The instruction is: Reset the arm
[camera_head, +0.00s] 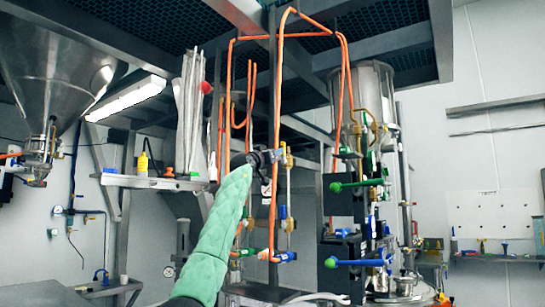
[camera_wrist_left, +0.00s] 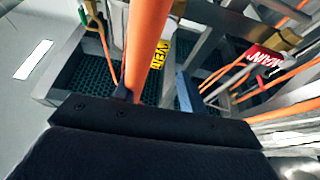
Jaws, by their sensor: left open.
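My left arm, in a pale green sleeve, reaches up from the bottom centre of the head view. My left gripper (camera_head: 272,157) is at its end, dark and small, open, beside the vertical orange pipes (camera_head: 276,100). In the left wrist view the dark gripper body fills the bottom, and an orange pipe (camera_wrist_left: 147,45) rises close in front of it. I cannot tell whether they touch. The fingertips are not clear there. My right gripper is not in view.
A steel hopper (camera_head: 55,70) hangs at the left, and a steel tank (camera_head: 362,95) stands right of the pipes. A shelf (camera_head: 155,182) is at the left. A yellow tag (camera_wrist_left: 160,52) hangs behind the pipe.

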